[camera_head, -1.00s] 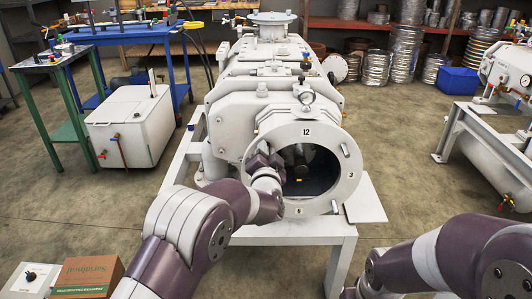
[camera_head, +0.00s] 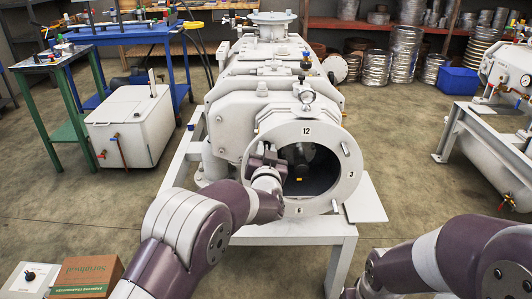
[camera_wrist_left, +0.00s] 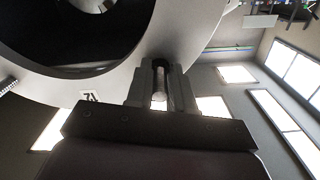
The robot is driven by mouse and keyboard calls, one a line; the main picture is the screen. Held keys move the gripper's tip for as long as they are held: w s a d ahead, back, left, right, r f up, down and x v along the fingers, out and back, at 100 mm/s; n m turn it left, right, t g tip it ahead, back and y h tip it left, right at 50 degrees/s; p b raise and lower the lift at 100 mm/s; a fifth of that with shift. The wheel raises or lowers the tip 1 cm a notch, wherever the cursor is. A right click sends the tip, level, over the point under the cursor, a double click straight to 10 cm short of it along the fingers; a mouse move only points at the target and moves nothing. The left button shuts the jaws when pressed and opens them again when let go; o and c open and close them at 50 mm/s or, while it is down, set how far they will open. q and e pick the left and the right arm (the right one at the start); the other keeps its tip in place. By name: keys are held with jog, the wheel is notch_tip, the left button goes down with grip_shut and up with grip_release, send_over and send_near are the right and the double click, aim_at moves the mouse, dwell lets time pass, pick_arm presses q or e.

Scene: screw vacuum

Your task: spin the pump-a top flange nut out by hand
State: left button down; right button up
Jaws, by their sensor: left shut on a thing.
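Pump-a (camera_head: 270,85) is the grey machine on the stand in the middle of the head view. Its round front flange (camera_head: 348,178) faces me with an open bore, and the 12 mark is at its top. My left gripper (camera_head: 265,158) is at the flange's left side, and the arm hides part of the rim. In the left wrist view my left gripper (camera_wrist_left: 161,85) is shut on a small pale nut-like piece (camera_wrist_left: 159,97) near the flange rim (camera_wrist_left: 190,30). Its exact shape is hard to tell between the fingers. My right gripper is out of view.
Short pins stick out of the flange on its right side (camera_head: 345,148). The pump's stand (camera_head: 300,232) has a bare front edge. A white tank (camera_head: 130,125) is left, and a cardboard box (camera_head: 88,277) is at the lower left.

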pick_arm(q)
jog(key=n+b, duration=0.1)
jog(key=n, duration=0.3)
jog(key=shift+f+n, duration=0.1)
jog(key=shift+n, duration=0.3)
jog(key=n+b, duration=0.2)
jog(key=n, duration=0.2)
jog(key=shift+n+b, duration=0.3)
jog(key=shift+b, duration=0.05)
jog(key=n+b, duration=0.3)
jog(key=n, duration=0.1)
jog(key=n+b, duration=0.4)
jog(key=n, duration=0.2)
jog(key=n+b, duration=0.3)
jog(key=n, duration=0.1)
jog(key=n+b, duration=0.4)
jog(key=n, duration=0.1)
jog(key=shift+n, duration=0.4)
jog(key=n+b, duration=0.1)
jog(key=n, duration=0.1)
jog(key=n+b, duration=0.1)
jog(key=n, duration=0.1)
jog(key=shift+r+n+b, duration=0.2)
jog(key=shift+n+b, duration=0.1)
jog(key=shift+b, duration=0.05)
jog(key=n+b, duration=0.2)
jog(key=n, duration=0.3)
jog(key=shift+r, duration=0.1)
